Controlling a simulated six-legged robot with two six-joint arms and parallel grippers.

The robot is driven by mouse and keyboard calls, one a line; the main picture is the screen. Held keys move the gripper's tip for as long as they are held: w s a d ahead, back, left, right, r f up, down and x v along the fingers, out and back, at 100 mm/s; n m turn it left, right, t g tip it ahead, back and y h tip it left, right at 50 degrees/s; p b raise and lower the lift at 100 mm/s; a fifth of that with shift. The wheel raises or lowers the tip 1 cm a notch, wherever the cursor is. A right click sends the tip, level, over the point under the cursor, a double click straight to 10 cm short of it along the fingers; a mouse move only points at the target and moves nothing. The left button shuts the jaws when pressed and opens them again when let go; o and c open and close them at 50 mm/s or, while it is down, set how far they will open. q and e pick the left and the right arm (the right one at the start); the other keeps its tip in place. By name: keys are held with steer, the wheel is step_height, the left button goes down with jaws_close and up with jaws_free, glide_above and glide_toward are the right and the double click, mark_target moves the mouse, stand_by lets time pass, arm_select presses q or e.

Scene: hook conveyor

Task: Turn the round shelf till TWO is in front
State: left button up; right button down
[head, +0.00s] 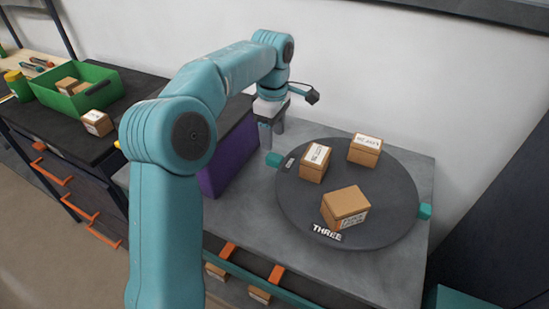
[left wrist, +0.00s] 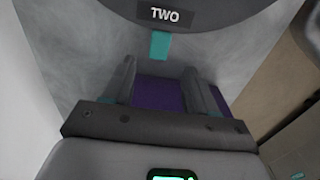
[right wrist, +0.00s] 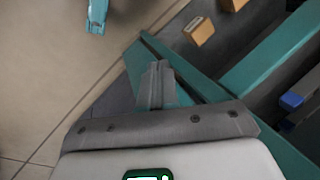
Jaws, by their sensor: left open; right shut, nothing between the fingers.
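The round shelf (head: 388,205) is a dark grey disc on a grey table. Its THREE label (head: 327,232) faces the front. A small label (head: 290,163) at the disc's left edge is too small to read in the head view. In the left wrist view the TWO label (left wrist: 165,14) is on the rim beside a teal tab (left wrist: 160,45); that tab also shows in the head view (head: 273,159). My left gripper (left wrist: 162,72) is open, with the tab just beyond and between its fingertips, apparently untouched. My right gripper (right wrist: 157,72) is shut and empty.
Three cardboard boxes, including the front one (head: 345,205), stand on the disc. A second teal tab (head: 424,211) is at its right edge. A purple bin (head: 230,155) stands close to the left gripper. The wall is behind. A green crate (head: 110,88) is far left.

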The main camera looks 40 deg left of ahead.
mark_target(273, 156)
arm_select(q)
step_height(273, 156, down, 7)
steer(key=shift+r+b, duration=0.1)
steer(key=shift+b, duration=0.25)
steer(key=shift+w+f, duration=0.1)
steer(key=shift+f, duration=0.5)
jaws_close()
